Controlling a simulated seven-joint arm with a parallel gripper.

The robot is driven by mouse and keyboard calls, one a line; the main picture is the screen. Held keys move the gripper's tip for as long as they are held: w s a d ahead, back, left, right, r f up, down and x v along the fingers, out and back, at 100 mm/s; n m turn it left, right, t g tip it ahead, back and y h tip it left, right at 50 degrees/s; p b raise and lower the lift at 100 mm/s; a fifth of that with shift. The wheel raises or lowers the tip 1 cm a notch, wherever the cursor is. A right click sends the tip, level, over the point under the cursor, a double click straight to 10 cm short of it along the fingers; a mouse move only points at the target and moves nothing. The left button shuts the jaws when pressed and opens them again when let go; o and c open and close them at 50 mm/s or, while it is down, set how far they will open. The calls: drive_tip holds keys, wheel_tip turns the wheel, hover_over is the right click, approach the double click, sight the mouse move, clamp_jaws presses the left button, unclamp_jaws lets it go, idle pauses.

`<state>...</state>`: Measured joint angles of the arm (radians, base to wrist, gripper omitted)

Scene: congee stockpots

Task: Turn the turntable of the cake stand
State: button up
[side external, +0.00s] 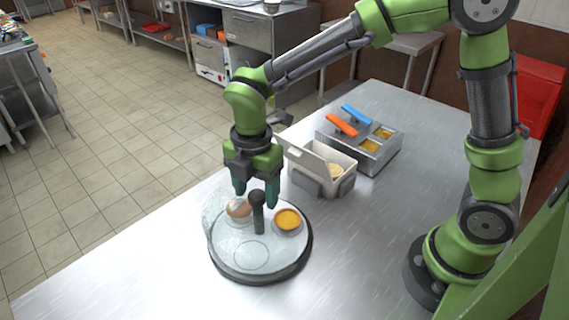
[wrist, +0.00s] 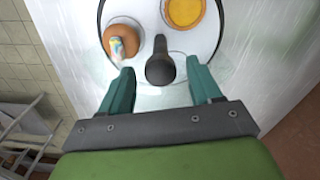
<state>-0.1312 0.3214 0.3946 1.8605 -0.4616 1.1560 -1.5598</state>
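The cake stand's round white turntable (side external: 270,260) with a dark rim sits near the front edge of the metal table. A dark upright knob (side external: 257,212) rises from it; it also shows in the wrist view (wrist: 160,66). On the turntable are a bowl of orange-yellow food (side external: 288,220) and a brown round item (side external: 237,209) with a pale, colourful top in the wrist view (wrist: 122,40). A clear cover seems to stand at its left side. My gripper (side external: 256,199) is open above the turntable, its teal fingers on either side of the knob's line, with nothing visibly held. Contact with the knob cannot be told.
A grey-white open-lidded container (side external: 323,179) stands just behind the turntable. Beyond it is a metal tray (side external: 376,160) with yellow contents and orange and blue handles. The table right of the turntable is clear.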

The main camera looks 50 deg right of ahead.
wheel_tip(320, 180, up, 17)
idle(0.7)
drive_tip(key=s+d+f+m+t+y, duration=0.1)
drive_tip(key=s+d+m, duration=0.4)
drive_tip(key=m, duration=0.7)
drive_tip(key=s+d+f+m+t+y, duration=0.1)
drive_tip(key=s+d+f+m+t, duration=0.3)
drive_tip(key=d+m, duration=0.5)
drive_tip(key=s+m+t, duration=0.2)
drive_tip(key=m, duration=0.2)
drive_tip(key=shift+s+d, duration=0.15)
drive_tip(key=shift+s, duration=0.05)
